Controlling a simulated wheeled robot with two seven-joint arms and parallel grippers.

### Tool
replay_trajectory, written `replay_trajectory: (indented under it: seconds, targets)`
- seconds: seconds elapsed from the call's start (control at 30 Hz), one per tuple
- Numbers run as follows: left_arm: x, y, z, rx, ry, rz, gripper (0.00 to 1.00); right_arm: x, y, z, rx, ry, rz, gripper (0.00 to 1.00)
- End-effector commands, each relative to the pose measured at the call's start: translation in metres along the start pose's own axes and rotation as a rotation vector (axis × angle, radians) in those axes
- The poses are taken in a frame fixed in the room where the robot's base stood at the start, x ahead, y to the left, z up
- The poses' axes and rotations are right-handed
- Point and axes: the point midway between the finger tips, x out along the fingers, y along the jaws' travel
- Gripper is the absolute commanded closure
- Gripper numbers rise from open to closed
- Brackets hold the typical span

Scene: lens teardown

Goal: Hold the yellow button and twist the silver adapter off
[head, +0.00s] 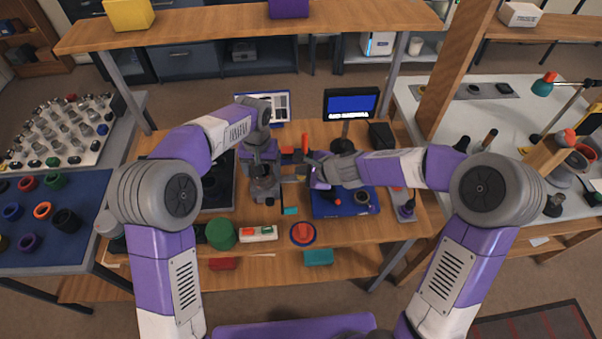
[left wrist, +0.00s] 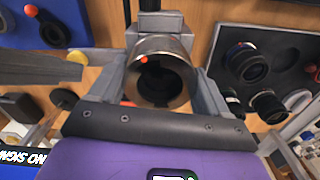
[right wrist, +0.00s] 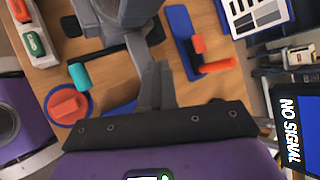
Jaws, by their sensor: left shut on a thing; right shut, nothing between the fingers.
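The silver adapter (left wrist: 184,60) is a metal ring with a red dot, seen end-on in the left wrist view. My left gripper (left wrist: 160,80) is shut on it, with a finger on each side; in the head view this gripper (head: 264,184) is over the middle of the bench. The yellow button (left wrist: 76,57) is a small disc left of the adapter. My right gripper (right wrist: 154,88) is shut and empty. It comes in from the right in the head view, and its tip appears beside the button; contact is unclear. The adapter and button are hidden in the right wrist view.
A blue mat (head: 325,208) lies right of the grippers, and a dark foam tray (left wrist: 234,38) with lens parts lies on the other side. A red block on a round blue base (right wrist: 68,105) and a green cylinder (head: 221,234) stand near the front edge. A screen (head: 350,104) stands behind.

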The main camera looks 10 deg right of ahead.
Motion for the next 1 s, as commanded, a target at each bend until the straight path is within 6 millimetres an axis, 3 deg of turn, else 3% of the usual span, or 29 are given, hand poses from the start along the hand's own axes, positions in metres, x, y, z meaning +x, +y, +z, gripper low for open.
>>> replay_trajectory:
  seconds: [0.13, 0.33, 0.37, 0.5, 0.83, 1.0]
  targets:
    - [0.0, 0.0004, 0.0002, -0.102, 0.0, -0.001, 0.56, 0.0005, 0.0011, -0.0011, 0.002, 0.002, 0.002, 1.0]
    - [0.0001, 0.0004, 0.0001, -0.11, 0.0, 0.0, 0.56, 0.0005, 0.0011, -0.0012, 0.002, 0.002, 0.002, 1.0]
    - [0.0001, 0.0004, 0.0001, -0.109, 0.0, 0.0, 0.21, 0.0005, 0.0011, -0.0012, 0.002, 0.002, 0.002, 1.0]
    - [0.0001, 0.0003, 0.0001, -0.109, 0.0, 0.0, 0.0, 0.0005, 0.0011, -0.0012, 0.002, 0.002, 0.002, 1.0]
    - [0.0003, 0.0001, 0.0001, -0.085, 0.0, 0.0, 0.0, 0.0005, 0.0011, -0.0012, 0.002, 0.002, 0.002, 1.0]
    - [0.0005, 0.0003, 0.0, 0.028, -0.001, 0.001, 0.0, 0.0005, 0.0011, -0.0012, 0.002, 0.002, 0.002, 1.0]
